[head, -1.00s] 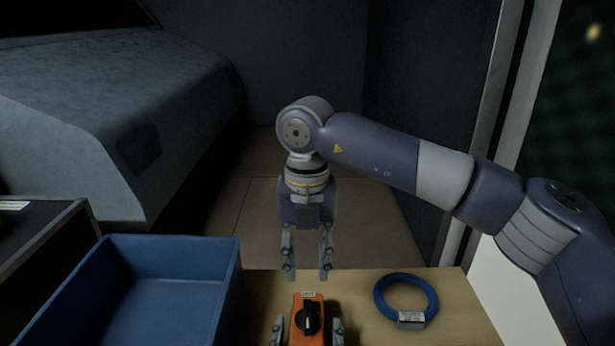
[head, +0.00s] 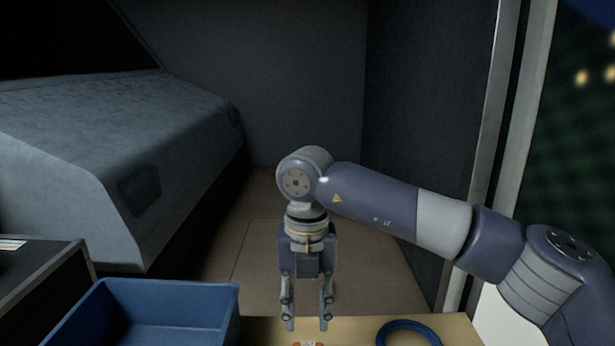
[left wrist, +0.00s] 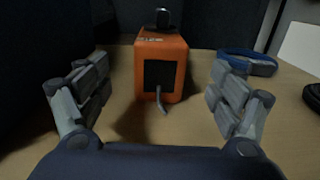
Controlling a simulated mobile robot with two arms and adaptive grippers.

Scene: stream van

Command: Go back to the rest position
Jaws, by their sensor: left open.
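My left gripper (left wrist: 158,88) shows in the left wrist view. It is open, with a finger on each side of an orange box (left wrist: 175,85) and gaps between fingers and box. The box stands on the table, with a dark panel and a grey cable on its near face and a black part on top.
A blue bin (head: 165,290) stands left of the table. A dark case (head: 40,270) is at far left, a grey-blue covered bench (head: 110,150) behind. Floor shows beyond the table.

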